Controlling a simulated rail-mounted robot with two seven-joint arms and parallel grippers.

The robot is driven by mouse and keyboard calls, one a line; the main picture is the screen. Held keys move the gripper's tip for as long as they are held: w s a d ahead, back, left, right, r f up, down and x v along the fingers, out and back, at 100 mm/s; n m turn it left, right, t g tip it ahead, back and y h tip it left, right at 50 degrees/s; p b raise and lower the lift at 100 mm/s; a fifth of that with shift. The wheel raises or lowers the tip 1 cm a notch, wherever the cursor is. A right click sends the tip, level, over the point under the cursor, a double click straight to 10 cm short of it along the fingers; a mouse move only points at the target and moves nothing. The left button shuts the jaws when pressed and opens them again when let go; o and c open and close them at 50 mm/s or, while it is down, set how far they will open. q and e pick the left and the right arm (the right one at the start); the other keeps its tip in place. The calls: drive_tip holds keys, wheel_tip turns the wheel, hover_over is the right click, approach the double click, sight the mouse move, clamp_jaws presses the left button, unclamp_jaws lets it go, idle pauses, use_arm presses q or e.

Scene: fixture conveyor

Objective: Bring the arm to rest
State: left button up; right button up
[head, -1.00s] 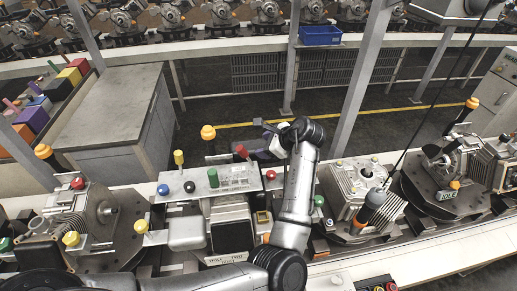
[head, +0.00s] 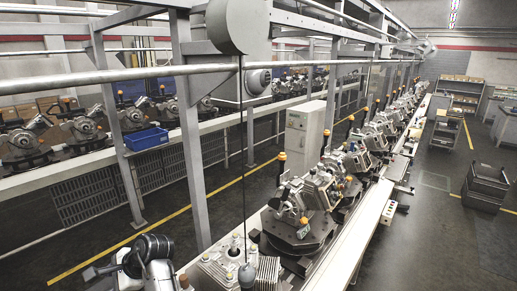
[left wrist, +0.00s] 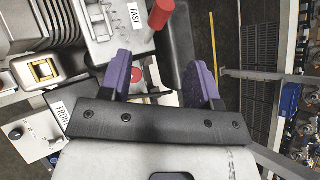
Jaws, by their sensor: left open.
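Beyond the pads are a grey panel marked FAST (left wrist: 112,22), a red-capped post (left wrist: 160,14) and a red button (left wrist: 138,75). I cannot tell whether the fingers touch any of these. My right gripper is in neither current view.
The near conveyor (head: 345,245) carries several machine fixtures into the distance. Steel posts (head: 190,130) and a blue bin (head: 147,139) stand behind.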

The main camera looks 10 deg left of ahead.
use_arm(q)
drive_tip(key=w+d+r+n+t+h, duration=0.3)
drive_tip(key=d+r+n+t+h, duration=0.15)
drive_tip(key=r+n+t, duration=0.9)
drive_tip(key=s+d+f+m+t+h+p, duration=0.1)
drive_tip(key=s+d+f+m+h+p, duration=0.2)
drive_tip(key=s+d+f, duration=0.5)
drive_tip(key=s+d+f+m+g+p, duration=0.1)
drive_tip(key=s+d+f+g, duration=0.1)
drive_tip(key=s+f, duration=0.5)
drive_tip(key=s+d+f+m+g+h+p, duration=0.1)
drive_tip(key=s+d+f+g, duration=0.1)
drive_tip(key=s+f, duration=0.5)
drive_tip(key=s+d+f+m+g+h+p, duration=0.1)
drive_tip(key=s+f+g, duration=0.3)
drive_tip(key=s, duration=1.2)
wheel_tip(320, 180, down, 4)
drive_tip(key=shift+d+r+g, duration=0.2)
drive_tip(key=shift+d+g, duration=0.15)
drive_tip(key=shift+d, duration=0.55)
